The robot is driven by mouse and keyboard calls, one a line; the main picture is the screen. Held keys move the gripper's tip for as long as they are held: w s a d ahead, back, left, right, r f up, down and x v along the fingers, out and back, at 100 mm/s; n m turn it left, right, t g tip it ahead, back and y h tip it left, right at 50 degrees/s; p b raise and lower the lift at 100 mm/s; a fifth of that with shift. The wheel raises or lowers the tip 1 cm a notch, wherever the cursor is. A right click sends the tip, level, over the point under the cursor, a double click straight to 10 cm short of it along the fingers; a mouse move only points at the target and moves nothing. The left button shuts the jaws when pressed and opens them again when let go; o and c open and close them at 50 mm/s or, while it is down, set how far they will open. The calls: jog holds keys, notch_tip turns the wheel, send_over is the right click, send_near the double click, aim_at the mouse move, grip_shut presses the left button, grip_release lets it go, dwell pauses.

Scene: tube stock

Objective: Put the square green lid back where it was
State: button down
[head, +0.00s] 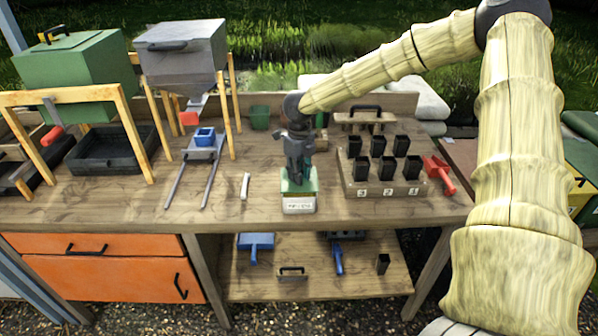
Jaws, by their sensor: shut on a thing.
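My gripper (298,176) points down over the middle of the bench, shut on the square green lid (298,187). The lid is directly below the dark fingers, which hide part of it. A low white box with a printed label (299,206) is right under and in front of the lid, near the bench's front edge. I cannot tell whether the lid rests on the box or hangs just above it.
To the right stands a wooden rack (385,190) with several black pots, and a red scoop (440,174). To the left are a white strip (244,186), rails with a blue container (205,136), a grey hopper (182,45) and a green hopper (75,65). Bare wood lies left of the box.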

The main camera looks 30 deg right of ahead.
jog(key=shift+f, duration=0.6)
jog(key=c, duration=1.3)
grip_release()
notch_tip(320, 180, up, 13)
jog(key=b, duration=0.2)
jog(key=shift+r+b, duration=0.1)
jog(key=shift+b, duration=0.25)
